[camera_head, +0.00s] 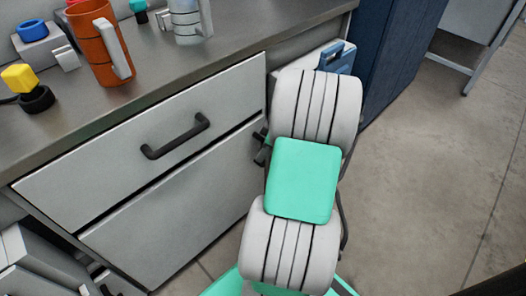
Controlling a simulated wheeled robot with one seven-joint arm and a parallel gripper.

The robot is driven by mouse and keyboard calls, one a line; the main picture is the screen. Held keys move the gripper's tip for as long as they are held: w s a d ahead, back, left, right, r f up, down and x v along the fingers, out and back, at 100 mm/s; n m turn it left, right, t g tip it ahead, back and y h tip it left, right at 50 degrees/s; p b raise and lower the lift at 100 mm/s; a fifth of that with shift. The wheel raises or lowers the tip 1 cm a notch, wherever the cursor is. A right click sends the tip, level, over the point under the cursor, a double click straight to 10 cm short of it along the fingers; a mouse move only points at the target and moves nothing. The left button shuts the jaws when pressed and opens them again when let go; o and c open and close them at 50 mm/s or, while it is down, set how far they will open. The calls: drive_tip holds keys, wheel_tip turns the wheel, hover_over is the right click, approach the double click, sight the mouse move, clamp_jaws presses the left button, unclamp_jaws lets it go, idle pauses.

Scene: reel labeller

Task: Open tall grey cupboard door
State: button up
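No tall grey cupboard or door of one can be made out in this view. My arm, with pale grey links and a green joint cover, rises through the middle of the picture in front of the drawer unit. My gripper cannot be made out; the arm's far end is hidden behind its own links. A small dark part shows at the arm's left edge, too covered to identify.
A grey drawer unit (160,205) with a black handle (175,137) fills the left. Its worktop (150,75) bears an orange mug (98,45) and a grey mug (186,20). A dark blue cabinet (397,55) stands behind right. Floor (430,170) at right is clear.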

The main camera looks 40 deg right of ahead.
clamp_jaws()
idle(1.1)
